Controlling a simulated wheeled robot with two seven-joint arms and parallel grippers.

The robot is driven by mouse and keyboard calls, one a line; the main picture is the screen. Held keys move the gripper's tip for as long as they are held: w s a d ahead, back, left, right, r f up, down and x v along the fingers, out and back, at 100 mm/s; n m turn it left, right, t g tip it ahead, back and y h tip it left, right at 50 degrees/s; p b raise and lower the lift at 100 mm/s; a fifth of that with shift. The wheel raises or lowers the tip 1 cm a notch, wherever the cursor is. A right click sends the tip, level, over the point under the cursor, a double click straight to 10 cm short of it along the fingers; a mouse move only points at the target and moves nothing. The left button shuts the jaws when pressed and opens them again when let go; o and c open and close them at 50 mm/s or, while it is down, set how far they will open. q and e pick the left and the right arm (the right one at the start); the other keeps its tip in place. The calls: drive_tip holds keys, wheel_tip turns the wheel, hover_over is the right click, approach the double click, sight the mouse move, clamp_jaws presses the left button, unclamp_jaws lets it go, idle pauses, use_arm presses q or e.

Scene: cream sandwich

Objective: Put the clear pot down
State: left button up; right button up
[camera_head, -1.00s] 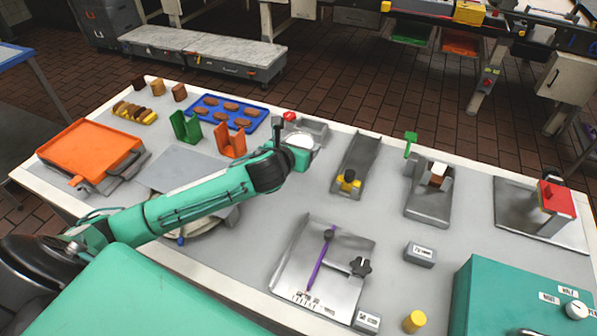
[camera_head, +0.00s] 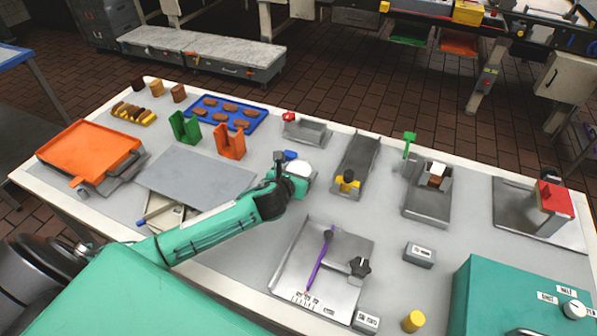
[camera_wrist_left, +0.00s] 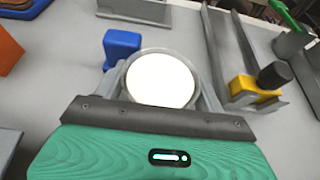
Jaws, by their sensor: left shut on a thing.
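The clear pot (camera_head: 299,169) is a round vessel with white contents, seen near the middle of the table in the head view. In the left wrist view the pot (camera_wrist_left: 160,80) sits between both fingers, its rim facing the camera. My left gripper (camera_head: 290,176) is shut on it. A blue piece shows beside the pot (camera_wrist_left: 122,48); I cannot tell whether it is joined to it. The pot is low over or on the grey tabletop; contact underneath is hidden. My right gripper is not in view.
A metal tray with a red knob (camera_head: 306,131) lies behind the pot. A sloped metal chute with a yellow clamp (camera_head: 358,160) stands to the right. A metal plate with a purple rod (camera_head: 318,265) lies in front. A grey board (camera_head: 195,177) lies left.

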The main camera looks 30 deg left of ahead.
use_arm(q)
drive_tip(key=o, duration=0.8)
drive_tip(key=shift+f, duration=0.1)
drive_tip(key=o, duration=0.4)
drive_tip(key=shift+o, duration=0.2)
